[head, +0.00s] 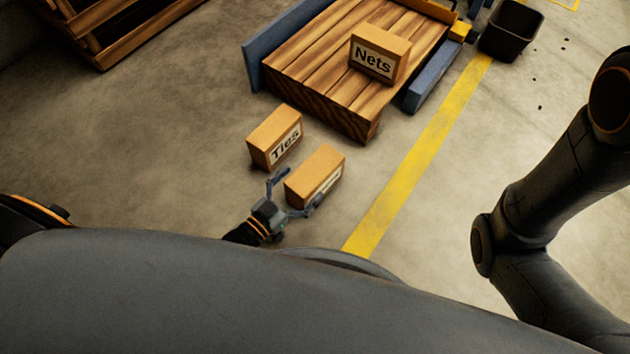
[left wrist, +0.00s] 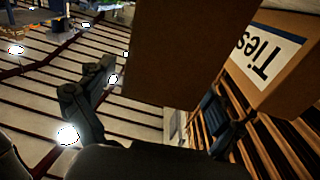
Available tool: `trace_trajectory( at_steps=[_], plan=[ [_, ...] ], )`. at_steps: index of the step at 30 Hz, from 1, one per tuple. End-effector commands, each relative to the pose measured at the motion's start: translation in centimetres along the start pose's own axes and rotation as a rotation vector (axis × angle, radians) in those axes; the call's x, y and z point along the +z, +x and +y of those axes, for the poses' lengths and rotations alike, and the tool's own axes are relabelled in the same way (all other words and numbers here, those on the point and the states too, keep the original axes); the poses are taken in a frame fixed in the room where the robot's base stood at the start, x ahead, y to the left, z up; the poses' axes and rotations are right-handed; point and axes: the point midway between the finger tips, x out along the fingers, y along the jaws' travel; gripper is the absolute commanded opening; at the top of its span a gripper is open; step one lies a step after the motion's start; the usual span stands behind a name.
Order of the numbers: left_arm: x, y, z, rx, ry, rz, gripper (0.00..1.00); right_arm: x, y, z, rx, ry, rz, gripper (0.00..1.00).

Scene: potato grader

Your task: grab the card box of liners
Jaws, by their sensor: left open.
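A brown card box (head: 316,175) lies on the floor just beyond my left gripper (head: 301,187). Its label is too oblique to read. My left gripper is open, with one finger at the box's left side and the other along its near right side; contact cannot be told. In the left wrist view the box's dark, plain face (left wrist: 180,50) lies ahead of the open left gripper (left wrist: 160,84), between the fingers. A box marked "Ties" (head: 274,137) stands close to its left; it also shows in the left wrist view (left wrist: 275,52). My right gripper is not visible.
A box marked "Nets" (head: 380,54) sits on a wooden pallet (head: 310,55) with blue side pieces beyond. A dark bin (head: 510,30) stands at the top right. A yellow floor line (head: 420,150) runs right of the boxes.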

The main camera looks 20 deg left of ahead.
Motion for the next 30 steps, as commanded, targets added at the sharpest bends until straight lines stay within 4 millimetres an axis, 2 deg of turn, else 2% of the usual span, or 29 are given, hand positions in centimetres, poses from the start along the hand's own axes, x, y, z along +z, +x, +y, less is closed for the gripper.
trace_trajectory(
  at_steps=[1, 6, 14, 27, 30],
  plan=[
    [0.5, 0.8, 0.0, 0.000, -0.001, 0.003, 0.92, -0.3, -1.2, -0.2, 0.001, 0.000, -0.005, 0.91],
    [0.3, 2.7, -0.1, -0.001, 0.000, 0.000, 0.92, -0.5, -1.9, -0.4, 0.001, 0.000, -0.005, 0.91],
    [0.1, 3.0, 0.0, -0.001, 0.000, -0.001, 0.92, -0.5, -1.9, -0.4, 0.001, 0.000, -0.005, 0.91],
    [0.1, 2.9, 0.0, -0.001, 0.000, -0.001, 0.05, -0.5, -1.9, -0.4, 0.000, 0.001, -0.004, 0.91],
    [0.0, 3.0, -0.1, -0.001, 0.000, 0.002, 0.05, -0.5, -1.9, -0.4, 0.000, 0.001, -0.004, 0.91]
  ],
)
